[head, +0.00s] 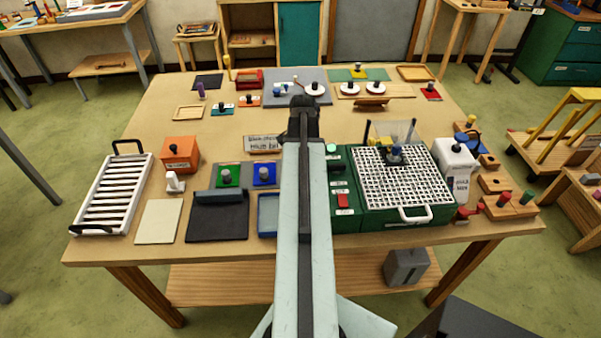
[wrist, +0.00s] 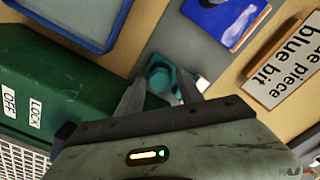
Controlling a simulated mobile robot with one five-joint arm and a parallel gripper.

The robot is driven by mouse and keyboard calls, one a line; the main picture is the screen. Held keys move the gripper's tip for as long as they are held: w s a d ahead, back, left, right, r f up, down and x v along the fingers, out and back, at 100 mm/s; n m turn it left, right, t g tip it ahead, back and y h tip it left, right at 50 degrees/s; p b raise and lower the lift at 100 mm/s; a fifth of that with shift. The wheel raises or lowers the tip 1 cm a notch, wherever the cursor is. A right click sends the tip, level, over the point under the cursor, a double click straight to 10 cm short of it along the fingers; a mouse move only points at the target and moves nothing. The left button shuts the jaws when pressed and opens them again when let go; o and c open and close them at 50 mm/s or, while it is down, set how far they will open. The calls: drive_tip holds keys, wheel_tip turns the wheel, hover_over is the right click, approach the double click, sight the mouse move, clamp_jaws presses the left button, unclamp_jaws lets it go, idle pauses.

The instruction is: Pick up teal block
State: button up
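My gripper (wrist: 160,82) is open, with one finger on each side of the knob and a gap showing. Whether the fingers have come down to the knob's height I cannot tell. The block's lower part is partly hidden by my gripper.
A blue block (head: 264,174) and a green block (head: 228,175) sit on the same grey strip. A label sign (wrist: 294,62) stands beside it. The green box (wrist: 60,105) with switches is close on the other side. A blue-rimmed tray (head: 268,212) lies nearby.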

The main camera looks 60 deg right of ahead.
clamp_jaws()
wheel_tip(320, 180, up, 10)
drive_tip(key=p, duration=1)
drive_tip(key=c, duration=0.5)
unclamp_jaws()
clamp_jaws()
